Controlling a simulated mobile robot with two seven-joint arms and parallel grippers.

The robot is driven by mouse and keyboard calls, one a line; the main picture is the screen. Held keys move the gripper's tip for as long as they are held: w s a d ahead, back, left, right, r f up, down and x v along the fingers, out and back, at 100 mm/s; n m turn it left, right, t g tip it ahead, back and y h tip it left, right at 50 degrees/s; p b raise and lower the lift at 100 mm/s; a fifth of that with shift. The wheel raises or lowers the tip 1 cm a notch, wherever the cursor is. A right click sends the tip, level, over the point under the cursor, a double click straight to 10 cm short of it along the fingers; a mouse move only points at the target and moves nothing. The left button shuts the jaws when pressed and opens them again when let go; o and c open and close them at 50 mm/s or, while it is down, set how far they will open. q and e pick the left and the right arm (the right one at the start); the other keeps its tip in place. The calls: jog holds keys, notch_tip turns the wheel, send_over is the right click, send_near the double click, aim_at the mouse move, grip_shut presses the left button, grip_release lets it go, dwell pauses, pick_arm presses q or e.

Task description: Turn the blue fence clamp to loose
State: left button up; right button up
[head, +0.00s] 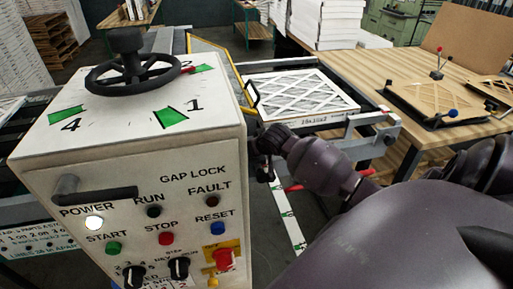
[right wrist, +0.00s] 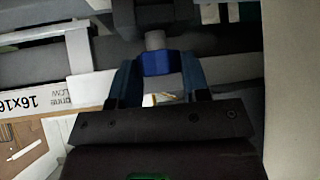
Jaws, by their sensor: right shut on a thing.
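The blue fence clamp (right wrist: 156,63) shows in the right wrist view as a blue knob on a short grey shaft. My right gripper (right wrist: 158,80) has a finger on each side of it and is shut on it. In the head view my right arm reaches in from the right, and its gripper (head: 268,150) is beside the right side of the control box, partly hidden. The clamp cannot be made out in the head view. My left gripper is not in view.
The control box (head: 130,185) with a handwheel (head: 135,72), buttons and a lever (head: 95,192) fills the left. A boxed filter (head: 300,95) lies on the machine behind my right gripper. A wooden table (head: 450,110) with fixtures stands at the right.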

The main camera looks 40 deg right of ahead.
jog(key=n+y, duration=0.2)
jog(key=n, duration=0.1)
jog(key=shift+d+n+y, duration=0.2)
jog(key=shift+n+y, duration=0.1)
jog(key=shift+y, duration=0.1)
jog(key=shift+n+y+b, duration=0.3)
jog(key=shift+n+y, duration=0.2)
jog(key=shift+n, duration=0.3)
jog(key=n+y+b, duration=0.2)
jog(key=n, duration=0.1)
jog(key=shift+d+f+b, duration=0.1)
jog(key=shift+f+b, duration=0.05)
jog(key=shift+b, duration=0.15)
jog(key=shift+n+g+y+b, duration=0.6)
jog(key=shift+n+y+b, duration=0.35)
jog(key=shift+b, duration=0.25)
jog(key=shift+n+g+y+b, duration=0.5)
jog(key=shift+n+y+b, duration=0.05)
jog(key=shift+n+b, duration=0.5)
jog(key=shift+n, duration=0.3)
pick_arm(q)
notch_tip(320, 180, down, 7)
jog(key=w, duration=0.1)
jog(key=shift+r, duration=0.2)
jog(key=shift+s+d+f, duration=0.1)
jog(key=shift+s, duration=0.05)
